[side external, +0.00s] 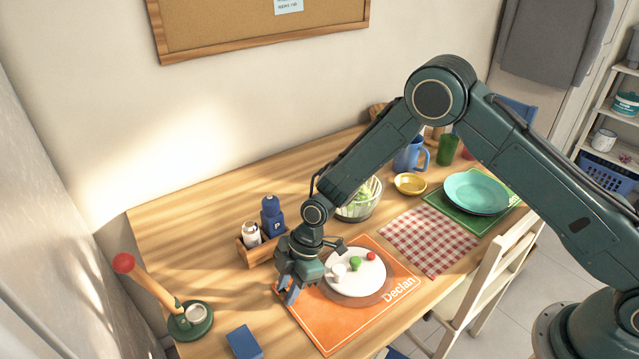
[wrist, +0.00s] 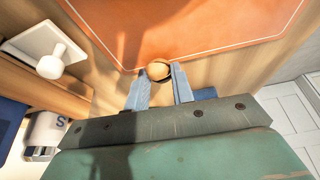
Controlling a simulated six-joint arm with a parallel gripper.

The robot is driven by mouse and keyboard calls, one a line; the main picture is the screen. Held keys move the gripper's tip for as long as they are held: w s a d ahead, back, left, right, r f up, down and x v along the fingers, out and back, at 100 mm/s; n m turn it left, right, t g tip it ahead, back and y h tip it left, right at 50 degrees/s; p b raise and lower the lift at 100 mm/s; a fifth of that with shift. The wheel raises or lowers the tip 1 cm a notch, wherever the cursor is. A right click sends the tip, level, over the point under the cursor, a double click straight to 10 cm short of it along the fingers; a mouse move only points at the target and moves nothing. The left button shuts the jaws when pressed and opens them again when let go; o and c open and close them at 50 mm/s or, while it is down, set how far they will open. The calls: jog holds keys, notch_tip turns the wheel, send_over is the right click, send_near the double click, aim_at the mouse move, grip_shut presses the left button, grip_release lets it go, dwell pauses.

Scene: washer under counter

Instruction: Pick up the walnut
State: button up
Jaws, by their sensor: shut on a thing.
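The walnut (wrist: 158,70) is a small round tan-brown thing between the fingertips in the wrist view. My gripper (wrist: 160,80) is shut on it, with one blue-grey finger on each side. In the side external view my gripper (side external: 289,294) points down low at the left edge of the orange placemat (side external: 338,325). The walnut is hidden there behind the fingers. I cannot tell whether the walnut still touches the table.
A white plate (side external: 349,291) with small white, green and red things stands right of my gripper. A wooden caddy (side external: 257,257) with two shakers is close behind. A blue block (side external: 244,341) and a green-based stand (side external: 190,322) are at the front left. Bare table lies farther left.

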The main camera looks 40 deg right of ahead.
jog(key=shift+r, duration=0.1)
notch_tip(320, 180, up, 20)
dwell(0.7)
dwell(0.5)
